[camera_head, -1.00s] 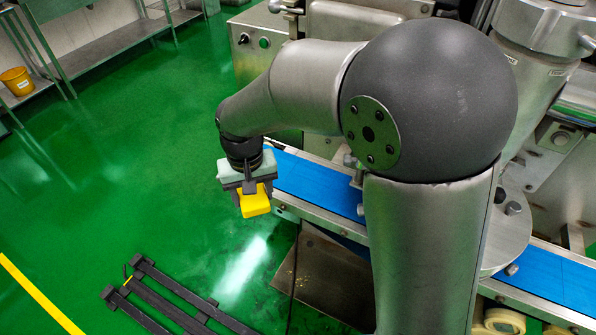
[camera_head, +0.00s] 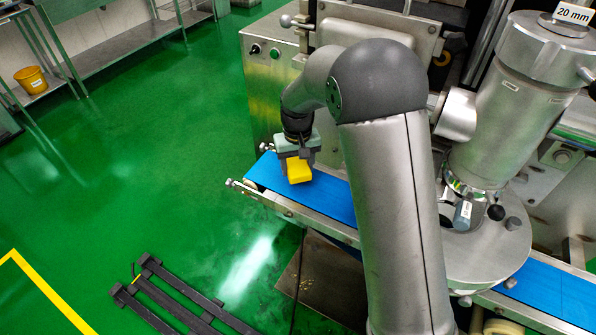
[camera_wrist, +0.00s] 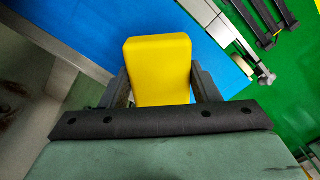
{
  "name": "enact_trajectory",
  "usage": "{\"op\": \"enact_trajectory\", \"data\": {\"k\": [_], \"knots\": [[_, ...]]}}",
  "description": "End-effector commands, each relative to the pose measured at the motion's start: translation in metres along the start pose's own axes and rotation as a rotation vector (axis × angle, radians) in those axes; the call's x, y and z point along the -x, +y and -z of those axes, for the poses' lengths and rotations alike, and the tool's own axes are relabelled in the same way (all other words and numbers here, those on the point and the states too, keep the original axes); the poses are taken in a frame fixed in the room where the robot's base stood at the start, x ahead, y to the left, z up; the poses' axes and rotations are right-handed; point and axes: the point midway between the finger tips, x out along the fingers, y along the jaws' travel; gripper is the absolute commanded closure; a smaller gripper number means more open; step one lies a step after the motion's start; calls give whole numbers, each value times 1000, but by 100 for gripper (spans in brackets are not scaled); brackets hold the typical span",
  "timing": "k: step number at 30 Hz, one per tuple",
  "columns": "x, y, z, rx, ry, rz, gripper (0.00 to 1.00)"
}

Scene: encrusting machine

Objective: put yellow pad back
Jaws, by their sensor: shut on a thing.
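The yellow pad (camera_head: 298,172) is a small block held between the two fingers of my gripper (camera_head: 297,160). In the head view it hangs over the left part of the blue conveyor belt (camera_head: 332,194). In the wrist view the yellow pad (camera_wrist: 158,68) stands out between the dark fingers of my gripper (camera_wrist: 160,88), with the blue belt (camera_wrist: 98,30) behind it. I cannot tell whether the pad touches the belt or is held just above it. The inner faces of the fingers are partly hidden by the pad.
The steel machine (camera_head: 268,90) with buttons stands behind the belt. A steel cylinder unit (camera_head: 505,110) is at the right. A dark slatted rack (camera_head: 185,300) lies on the green floor at lower left. A yellow bucket (camera_head: 31,79) sits on a shelf far left.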

Motion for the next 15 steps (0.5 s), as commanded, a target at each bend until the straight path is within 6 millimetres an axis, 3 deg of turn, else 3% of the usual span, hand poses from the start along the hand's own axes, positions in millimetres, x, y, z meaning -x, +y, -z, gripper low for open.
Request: {"op": "enact_trajectory", "data": {"k": [7, 15], "knots": [[-32, 0, -1, 0, -3, 0, 64], [-37, 2, 3, -1, 1, 0, 64]]}}
